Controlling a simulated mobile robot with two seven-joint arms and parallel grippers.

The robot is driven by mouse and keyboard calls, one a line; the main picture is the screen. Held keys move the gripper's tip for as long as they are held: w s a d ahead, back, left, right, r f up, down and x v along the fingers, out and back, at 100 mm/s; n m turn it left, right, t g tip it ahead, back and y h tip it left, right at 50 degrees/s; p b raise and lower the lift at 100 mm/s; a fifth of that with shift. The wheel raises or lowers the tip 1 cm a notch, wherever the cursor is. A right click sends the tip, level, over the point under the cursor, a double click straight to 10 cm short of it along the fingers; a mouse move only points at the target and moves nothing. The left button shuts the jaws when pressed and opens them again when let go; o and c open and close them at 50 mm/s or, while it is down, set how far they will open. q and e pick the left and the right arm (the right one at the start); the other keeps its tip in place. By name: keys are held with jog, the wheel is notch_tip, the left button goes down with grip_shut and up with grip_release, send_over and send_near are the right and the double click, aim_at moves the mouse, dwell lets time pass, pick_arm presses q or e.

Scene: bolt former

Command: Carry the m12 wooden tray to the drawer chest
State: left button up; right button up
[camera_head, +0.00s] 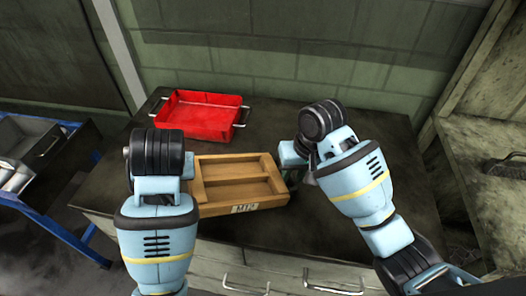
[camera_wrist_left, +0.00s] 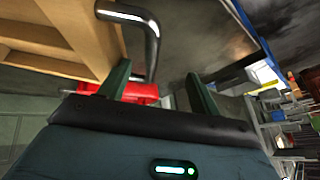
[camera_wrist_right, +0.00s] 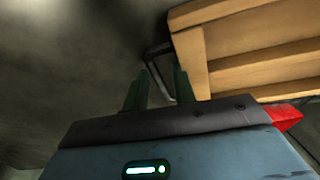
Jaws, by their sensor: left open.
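The wooden tray (camera_head: 200,193), labelled M12, is empty with a divider and sits over the dark top of the drawer chest (camera_head: 250,240). I cannot tell if it rests on the top. My left gripper (camera_head: 188,168) is at its left side, mostly hidden by my arm. In the left wrist view its open fingers (camera_wrist_left: 160,88) are beside the tray's metal handle (camera_wrist_left: 152,45). My right gripper (camera_head: 293,165) is at the right side. In the right wrist view its fingers (camera_wrist_right: 161,80) are slightly apart around the other handle (camera_wrist_right: 152,60); contact is unclear.
A red tray (camera_head: 193,133) with handles stands behind the wooden tray, near the green block wall (camera_head: 280,60). A blue-framed cart (camera_head: 50,225) is at the left. A wooden shelf unit (camera_head: 460,190) with a brush stands at the right. The top is clear around both trays.

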jog(key=o, duration=0.8)
jog(key=shift+a+r, duration=0.1)
jog(key=shift+a, duration=0.1)
jog(key=shift+c, duration=0.2)
pick_arm(q)
jog(key=shift+s+d, duration=0.15)
jog(key=shift+d, duration=0.75)
pick_arm(e)
jog(key=shift+r, duration=0.1)
jog(key=r, duration=0.2)
jog(key=d+r, duration=0.1)
jog(key=r, duration=0.1)
jog(key=shift+s+d+r, duration=0.15)
jog(key=shift+s+r, duration=0.05)
jog(key=shift+r, duration=0.7)
jog(key=shift+s+d+r, duration=0.15)
jog(key=shift+r, duration=0.7)
pick_arm(q)
jog(key=a+p, duration=0.2)
jog(key=a, duration=0.4)
jog(key=shift+s+a, duration=0.25)
jog(key=shift+s, duration=0.05)
pick_arm(e)
jog(key=shift+t, duration=0.5)
jog(key=shift+w+v, duration=0.2)
jog(key=shift+v, duration=0.75)
jog(key=shift+w+v, duration=0.2)
jog(key=shift+v, duration=0.7)
jog(key=shift+w+v, duration=0.25)
jog(key=shift+v, duration=0.7)
